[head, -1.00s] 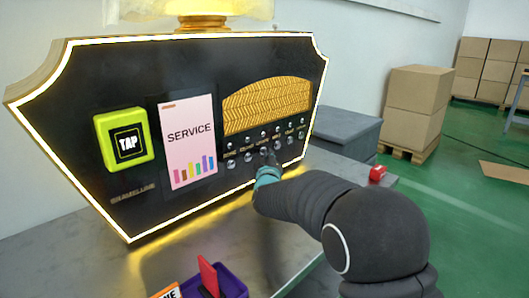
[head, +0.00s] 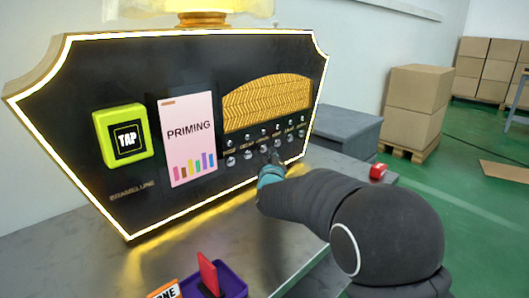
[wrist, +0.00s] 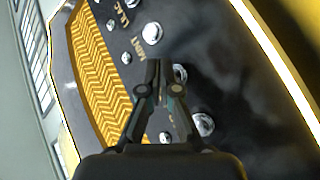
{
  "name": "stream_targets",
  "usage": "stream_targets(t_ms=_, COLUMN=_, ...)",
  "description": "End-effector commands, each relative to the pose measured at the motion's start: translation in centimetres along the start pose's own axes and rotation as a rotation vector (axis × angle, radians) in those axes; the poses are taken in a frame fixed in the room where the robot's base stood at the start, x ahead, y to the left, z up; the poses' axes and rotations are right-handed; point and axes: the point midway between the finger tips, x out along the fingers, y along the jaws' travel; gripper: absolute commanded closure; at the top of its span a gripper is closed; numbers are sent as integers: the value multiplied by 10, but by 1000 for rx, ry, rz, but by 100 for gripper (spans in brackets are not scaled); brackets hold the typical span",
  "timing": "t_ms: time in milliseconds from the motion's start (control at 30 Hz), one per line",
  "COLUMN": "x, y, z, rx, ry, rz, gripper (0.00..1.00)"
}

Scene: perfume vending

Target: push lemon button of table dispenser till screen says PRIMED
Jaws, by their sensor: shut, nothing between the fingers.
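The table dispenser (head: 75,140) is a black panel with a glowing edge. Its pink screen (head: 187,150) reads PRIMING in the head view. A row of round silver buttons (head: 231,161) with small labels runs along its lower right. My gripper (head: 273,155) is shut and empty, its tips at the middle of this row. In the wrist view the shut fingertips (wrist: 157,65) reach the panel near the MINT label (wrist: 139,49), with a silver button (wrist: 180,73) beside them. I cannot read a lemon label; my fingers hide part of the row, and contact is unclear.
A lime TAP pad (head: 124,135) is left of the screen, and a gold patterned window (head: 267,103) is above the buttons. A purple tray (head: 232,284) with a red card stands in front. A small red object (head: 378,171) lies at right. Cardboard boxes (head: 417,105) stand behind.

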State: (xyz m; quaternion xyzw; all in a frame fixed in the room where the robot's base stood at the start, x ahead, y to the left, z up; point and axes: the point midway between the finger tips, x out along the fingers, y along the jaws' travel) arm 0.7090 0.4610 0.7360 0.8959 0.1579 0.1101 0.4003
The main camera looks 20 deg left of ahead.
Motion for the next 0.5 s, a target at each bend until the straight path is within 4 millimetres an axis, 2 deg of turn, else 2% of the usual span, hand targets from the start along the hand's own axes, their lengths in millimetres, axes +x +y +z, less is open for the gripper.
stream_targets(t_ms=367, x=-2, y=2, z=2, rx=0, ry=0, rz=1, gripper=100)
stream_targets(t_ms=500, x=-8, y=6, z=8, rx=-1, ry=0, rz=2, gripper=100)
